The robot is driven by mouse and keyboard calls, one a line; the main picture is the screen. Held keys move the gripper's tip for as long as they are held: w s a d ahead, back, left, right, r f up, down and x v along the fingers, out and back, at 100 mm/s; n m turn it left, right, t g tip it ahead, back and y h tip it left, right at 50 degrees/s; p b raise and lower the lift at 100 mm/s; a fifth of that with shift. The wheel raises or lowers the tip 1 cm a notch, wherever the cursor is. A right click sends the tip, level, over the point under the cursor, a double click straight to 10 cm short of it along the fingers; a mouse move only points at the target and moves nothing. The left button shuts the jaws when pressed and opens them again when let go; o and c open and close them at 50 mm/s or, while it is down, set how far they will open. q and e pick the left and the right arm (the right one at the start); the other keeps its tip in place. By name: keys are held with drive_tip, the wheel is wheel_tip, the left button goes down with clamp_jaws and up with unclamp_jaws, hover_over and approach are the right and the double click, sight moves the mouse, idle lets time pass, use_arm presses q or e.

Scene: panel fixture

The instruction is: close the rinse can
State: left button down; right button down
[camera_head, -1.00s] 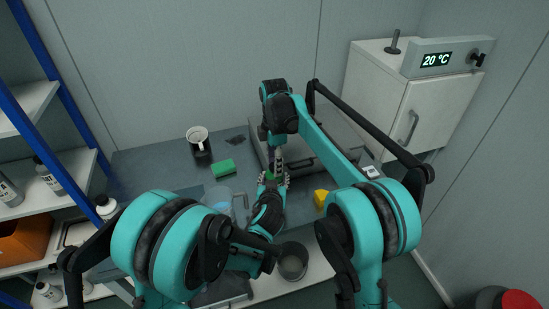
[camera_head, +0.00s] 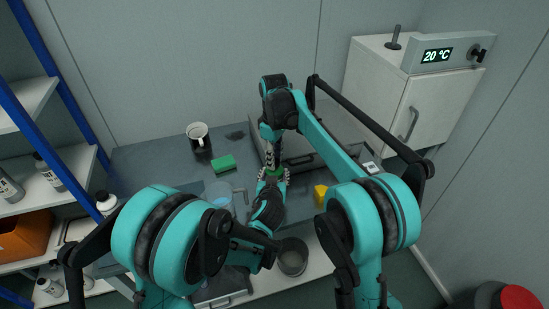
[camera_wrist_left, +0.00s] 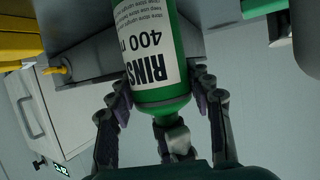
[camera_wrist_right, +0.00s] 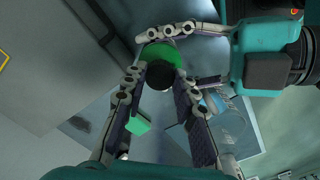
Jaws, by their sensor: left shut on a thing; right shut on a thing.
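The rinse can (camera_wrist_left: 165,85), green with a white label, stands upright between my left gripper's fingers; the left wrist view shows it upside down. My left gripper (camera_head: 273,177) is shut on the can's body. My right gripper (camera_head: 273,158) comes down from above and is shut on a dark round cap (camera_wrist_right: 160,76). In the right wrist view the cap is in front of the can's green shoulder (camera_wrist_right: 168,54) and overlaps it. I cannot tell whether the cap touches the can's neck.
A green sponge (camera_head: 223,163), a dark mug (camera_head: 199,140) and a clear beaker (camera_head: 217,193) are left of my grippers. A grey case is behind, and a white cabinet (camera_head: 385,85) stands at the back right.

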drive_tip(key=m, duration=0.9)
drive_tip(key=shift+m, duration=0.4)
drive_tip(key=m, duration=0.4)
drive_tip(key=shift+m, duration=0.4)
drive_tip(key=m, duration=0.4)
drive_tip(key=c, duration=1.1)
unclamp_jaws()
wheel_tip(320, 180, up, 12)
drive_tip(key=shift+f, duration=0.1)
